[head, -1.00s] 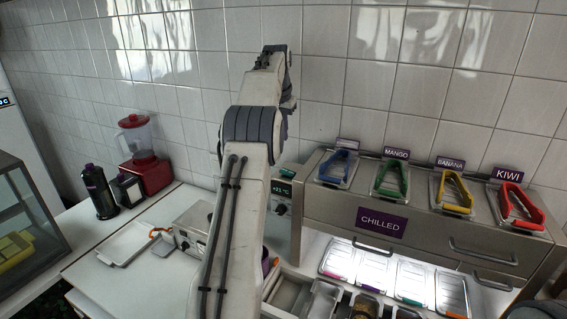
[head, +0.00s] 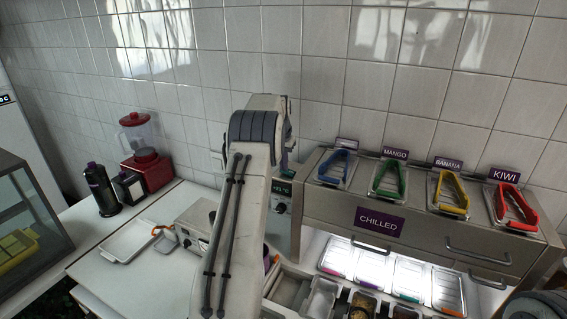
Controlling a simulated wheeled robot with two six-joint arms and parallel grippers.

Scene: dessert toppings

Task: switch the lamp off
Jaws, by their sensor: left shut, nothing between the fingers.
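The lit lamp shows as a bright white glow (head: 372,262) under the steel topping unit (head: 320,212) marked CHILLED. A control panel (head: 281,197) with a green temperature display and a dark knob is on the unit's left end. My left arm rises through the middle of the view and bends over near the wall. My left gripper (head: 289,146) is shut and empty, mostly hidden behind the arm, above the control panel; its fingertips are not clear. I cannot make out a separate lamp switch. My right gripper is not in view.
Blue, green, yellow and red tongs (head: 516,205) lie on top of the unit. Lidded trays (head: 411,277) and topping bins (head: 320,299) are below. A white tray (head: 126,240), dark bottle (head: 101,190) and red blender (head: 146,166) stand left. The tiled wall is close behind.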

